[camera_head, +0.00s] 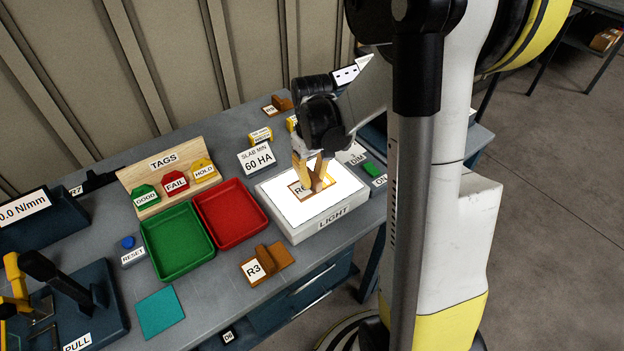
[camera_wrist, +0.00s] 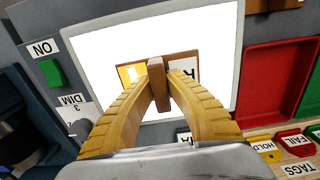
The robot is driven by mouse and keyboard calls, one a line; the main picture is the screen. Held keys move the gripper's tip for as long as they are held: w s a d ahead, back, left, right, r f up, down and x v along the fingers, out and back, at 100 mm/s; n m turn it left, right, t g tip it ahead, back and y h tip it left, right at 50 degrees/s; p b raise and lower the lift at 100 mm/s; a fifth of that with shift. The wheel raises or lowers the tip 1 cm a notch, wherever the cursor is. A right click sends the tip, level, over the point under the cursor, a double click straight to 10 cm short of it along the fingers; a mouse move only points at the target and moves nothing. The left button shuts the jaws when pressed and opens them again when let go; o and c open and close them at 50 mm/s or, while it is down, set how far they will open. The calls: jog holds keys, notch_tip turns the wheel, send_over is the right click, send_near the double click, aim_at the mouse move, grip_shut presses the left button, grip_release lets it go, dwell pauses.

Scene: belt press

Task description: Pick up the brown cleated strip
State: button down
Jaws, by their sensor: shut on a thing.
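A brown cleated strip (camera_head: 299,195) with a partly hidden white R label is on the lit white panel of the light box (camera_head: 320,227). In the wrist view its upright cleat (camera_wrist: 157,84) stands between my yellow ribbed fingertips, and its flat base (camera_wrist: 185,59) shows behind them. My gripper (camera_head: 312,178) is shut on the cleat from above; it also shows in the wrist view (camera_wrist: 158,74). The strip looks flat at the panel; I cannot tell whether it touches it. My fingers hide part of the strip and its label.
Another brown cleated strip, R3 (camera_head: 268,262), lies in front of the light box, and one more (camera_head: 277,106) lies at the back. A red tray (camera_head: 265,228) and green tray (camera_head: 213,268) stand to the left. DIM and ON controls (camera_head: 371,170) sit at the right.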

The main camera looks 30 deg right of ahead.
aim_at(313, 175)
notch_tip(313, 175, up, 4)
jog(key=shift+r+p, duration=0.25)
jog(key=shift+p, duration=0.7)
jog(key=s+d+r+p, duration=0.3)
jog(key=s+d+r, duration=0.3)
jog(key=s+d, duration=0.1)
jog(key=shift+s+d, duration=0.4)
jog(key=shift+d, duration=0.45)
